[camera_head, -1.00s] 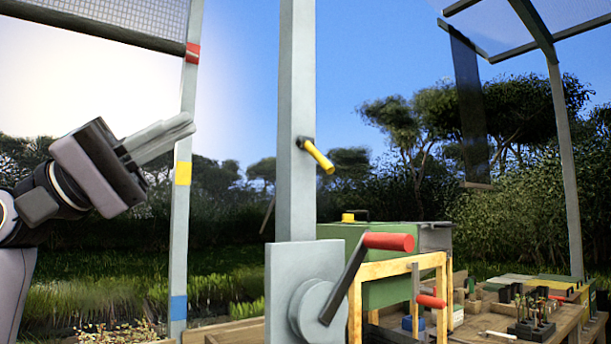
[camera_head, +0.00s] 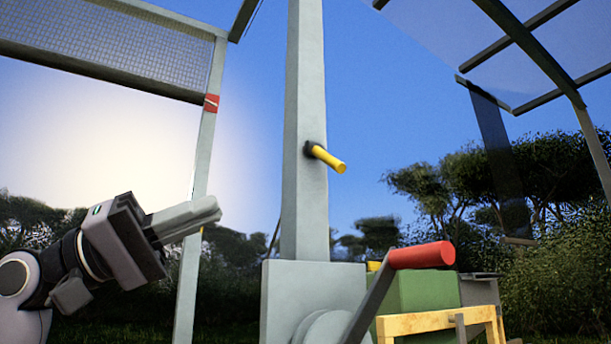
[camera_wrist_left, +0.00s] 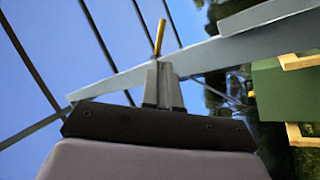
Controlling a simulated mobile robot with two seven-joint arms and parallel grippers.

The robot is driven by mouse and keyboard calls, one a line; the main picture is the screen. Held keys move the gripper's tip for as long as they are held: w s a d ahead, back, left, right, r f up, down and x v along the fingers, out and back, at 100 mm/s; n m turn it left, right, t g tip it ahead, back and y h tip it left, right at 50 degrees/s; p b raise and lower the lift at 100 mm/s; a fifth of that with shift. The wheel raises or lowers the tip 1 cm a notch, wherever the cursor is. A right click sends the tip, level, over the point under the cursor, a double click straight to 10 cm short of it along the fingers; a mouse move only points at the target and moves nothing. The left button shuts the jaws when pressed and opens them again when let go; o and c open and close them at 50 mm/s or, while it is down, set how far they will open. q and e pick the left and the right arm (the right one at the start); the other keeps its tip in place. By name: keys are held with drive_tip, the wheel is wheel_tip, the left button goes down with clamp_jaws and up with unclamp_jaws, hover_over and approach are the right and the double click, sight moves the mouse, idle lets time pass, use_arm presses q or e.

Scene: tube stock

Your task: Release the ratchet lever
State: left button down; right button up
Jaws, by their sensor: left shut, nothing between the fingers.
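The ratchet lever looks to be the yellow-gripped lever (camera_head: 327,158), which sticks out from a dark pivot on the grey post (camera_head: 306,210) and slants down to the right. My left gripper (camera_head: 218,208) is shut and empty, left of the post and lower than the lever, apart from it. In the left wrist view the shut fingers (camera_wrist_left: 163,65) point toward the post, and the yellow lever (camera_wrist_left: 160,36) shows just beyond their tips. My right gripper is in neither view.
A crank with a red handle (camera_head: 422,255) sits on a grey plate (camera_head: 290,285) at the post's foot. A green box (camera_head: 428,288) and a wooden frame (camera_head: 440,320) stand to the right. A thinner post (camera_head: 197,215) with a red band stands behind my left gripper.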

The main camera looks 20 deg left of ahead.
sight(327, 163)
use_arm(q)
drive_tip(key=p+x, duration=0.3)
drive_tip(key=x, duration=0.9)
drive_tip(key=shift+w+d+r, duration=0.15)
drive_tip(key=shift+d, duration=0.15)
drive_tip(key=shift+w+d+r+p, duration=0.2)
drive_tip(key=shift+w+d+p, duration=0.15)
drive_tip(key=shift+d, duration=0.2)
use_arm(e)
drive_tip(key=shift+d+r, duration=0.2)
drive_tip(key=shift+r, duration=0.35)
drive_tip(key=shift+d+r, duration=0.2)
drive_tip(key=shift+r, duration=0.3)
